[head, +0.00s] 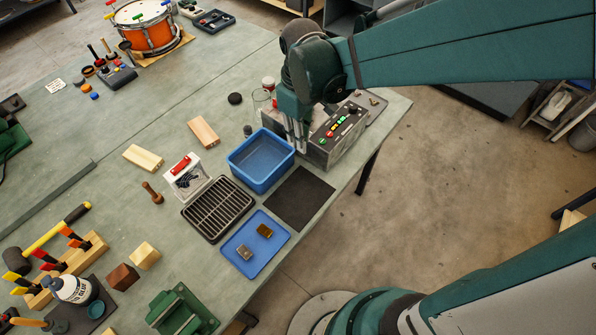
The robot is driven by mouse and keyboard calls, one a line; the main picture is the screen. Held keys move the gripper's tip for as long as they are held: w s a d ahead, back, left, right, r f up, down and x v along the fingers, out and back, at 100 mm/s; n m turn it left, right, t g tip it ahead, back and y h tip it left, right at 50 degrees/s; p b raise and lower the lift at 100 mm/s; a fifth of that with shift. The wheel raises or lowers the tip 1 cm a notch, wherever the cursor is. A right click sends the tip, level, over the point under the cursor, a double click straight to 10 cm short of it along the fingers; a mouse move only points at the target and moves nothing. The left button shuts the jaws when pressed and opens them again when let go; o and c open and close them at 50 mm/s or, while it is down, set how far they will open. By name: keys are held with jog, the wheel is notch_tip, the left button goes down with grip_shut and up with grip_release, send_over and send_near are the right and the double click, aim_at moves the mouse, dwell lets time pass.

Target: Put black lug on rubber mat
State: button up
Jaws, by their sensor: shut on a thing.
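The black rubber mat (299,201) lies flat and bare near the table's right edge, right of the blue bin and the blue tray. My gripper (302,149) points down beside the blue bin's right side, in front of the grey control box, behind the mat in the picture. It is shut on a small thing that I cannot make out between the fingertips. I cannot pick out the black lug for certain.
The blue bin (240,163) stands close left of my gripper. The control box (345,138) with colored buttons is close on the right. A slotted black rack (218,208) and a blue tray (280,231) with two small blocks lie nearby. The drum (143,34) stands at the far left.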

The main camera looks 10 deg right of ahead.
send_over(301, 190)
jog(key=f, duration=0.1)
jog(key=shift+a+f, duration=0.1)
jog(key=shift+f, duration=2.5)
jog(key=shift+f, duration=0.1)
jog(key=shift+f+b, duration=0.75)
jog(key=shift+f, duration=2.05)
jog(key=shift+f, duration=0.1)
jog(key=shift+f+b, duration=0.5)
jog(key=shift+f, duration=1.5)
jog(key=shift+f, duration=0.15)
